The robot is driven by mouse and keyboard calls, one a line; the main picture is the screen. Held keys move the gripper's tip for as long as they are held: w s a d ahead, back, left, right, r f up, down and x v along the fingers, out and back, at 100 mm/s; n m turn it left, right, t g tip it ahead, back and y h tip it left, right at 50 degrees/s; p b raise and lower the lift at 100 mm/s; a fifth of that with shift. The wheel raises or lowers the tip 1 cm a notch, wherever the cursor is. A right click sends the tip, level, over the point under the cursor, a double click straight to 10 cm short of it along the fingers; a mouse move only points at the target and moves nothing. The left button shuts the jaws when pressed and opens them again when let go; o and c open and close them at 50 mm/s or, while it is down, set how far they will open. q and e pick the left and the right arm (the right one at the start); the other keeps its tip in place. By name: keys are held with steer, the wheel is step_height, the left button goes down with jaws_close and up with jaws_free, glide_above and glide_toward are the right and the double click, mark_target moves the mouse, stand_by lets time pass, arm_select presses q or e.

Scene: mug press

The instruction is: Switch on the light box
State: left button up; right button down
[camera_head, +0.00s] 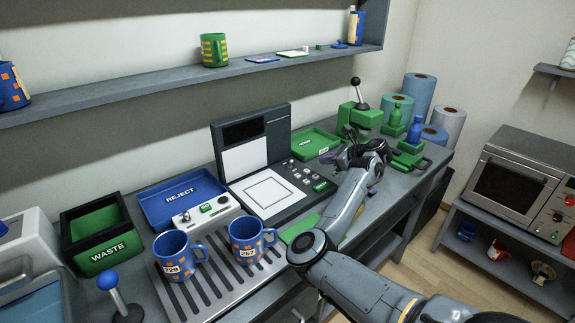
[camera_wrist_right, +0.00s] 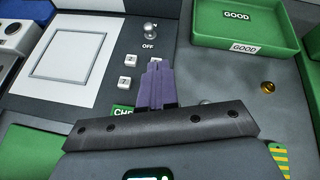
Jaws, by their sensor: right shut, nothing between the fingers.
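The light box (camera_head: 252,147) is a dark unit with an upright pale panel and a flat base holding a white square (camera_head: 268,192). It also shows in the right wrist view (camera_wrist_right: 107,25). A silver toggle switch (camera_wrist_right: 149,32) stands on its base, with "OFF" printed below it and a partly hidden label above. I cannot tell its position for sure. My right gripper (camera_head: 347,157) is shut and empty, to the right of the light box. In the right wrist view its purple fingers (camera_wrist_right: 155,68) appear just below the switch, beside small white buttons. My left gripper is not in view.
A green GOOD tray (camera_head: 314,144) lies behind the controls. A blue REJECT tray (camera_head: 180,197) and black WASTE bin (camera_head: 100,236) stand left. Two blue mugs (camera_head: 246,239) (camera_head: 178,258) stand on the slatted rack in front. A green press (camera_head: 360,112) stands at the back right.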

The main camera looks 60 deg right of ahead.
mark_target(301, 172)
steer(key=shift+w+a+f+m+y, duration=0.1)
steer(key=shift+w+a+m+y, duration=0.2)
steer(key=shift+w+a, duration=0.25)
steer(key=shift+d, duration=0.1)
steer(key=shift+w, duration=0.1)
steer(key=p+x, duration=0.1)
steer(key=x, duration=0.7)
steer(key=shift+w+d+f+p, duration=0.1)
steer(key=shift+w+p, duration=0.1)
steer(key=shift+p, duration=0.15)
steer(key=shift+w+f, duration=0.3)
steer(key=shift+w, duration=0.25)
